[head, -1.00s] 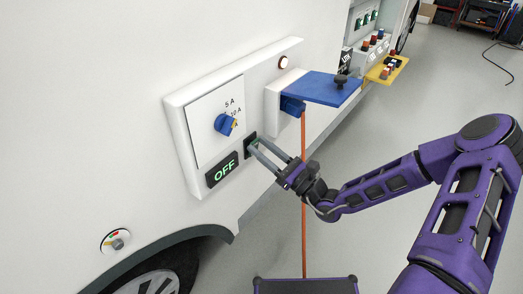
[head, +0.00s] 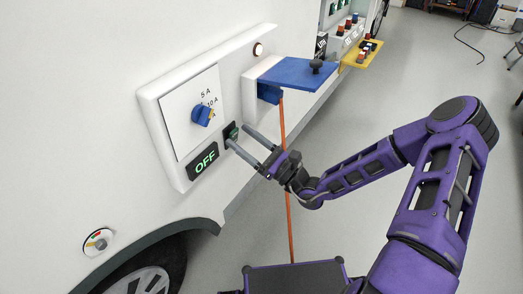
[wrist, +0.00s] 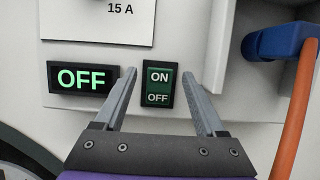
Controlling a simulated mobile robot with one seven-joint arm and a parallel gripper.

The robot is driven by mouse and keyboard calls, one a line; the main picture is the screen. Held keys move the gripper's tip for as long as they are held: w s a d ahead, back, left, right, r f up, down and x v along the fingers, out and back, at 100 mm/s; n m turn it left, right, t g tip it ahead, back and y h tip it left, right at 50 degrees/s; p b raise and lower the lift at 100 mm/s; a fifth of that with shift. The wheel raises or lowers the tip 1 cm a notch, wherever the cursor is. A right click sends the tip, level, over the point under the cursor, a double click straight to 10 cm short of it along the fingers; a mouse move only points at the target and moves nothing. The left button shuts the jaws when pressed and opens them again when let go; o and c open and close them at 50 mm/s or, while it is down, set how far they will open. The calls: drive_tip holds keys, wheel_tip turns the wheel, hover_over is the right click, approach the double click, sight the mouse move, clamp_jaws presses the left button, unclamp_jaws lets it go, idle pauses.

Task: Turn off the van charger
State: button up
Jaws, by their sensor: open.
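The van charger panel (head: 150,104) is a white box on the van's side with a blue dial (head: 201,116) marked in amps. A black display (head: 203,161) below the dial reads OFF in green; it also shows in the wrist view (wrist: 83,78). The green rocker switch (wrist: 159,86), marked ON above and OFF below, sits right of the display; it also shows in the head view (head: 231,133). My gripper (head: 238,140) is open and empty. In the wrist view its fingers stand on either side of the switch, apart from it.
A blue plug (wrist: 284,41) with an orange cable (head: 288,215) hangs right of the switch, under a blue flap (head: 290,72). A small round gauge (head: 98,242) and the wheel (head: 143,280) are lower left.

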drive_tip(key=v, duration=1.7)
drive_tip(key=shift+a+f, duration=0.1)
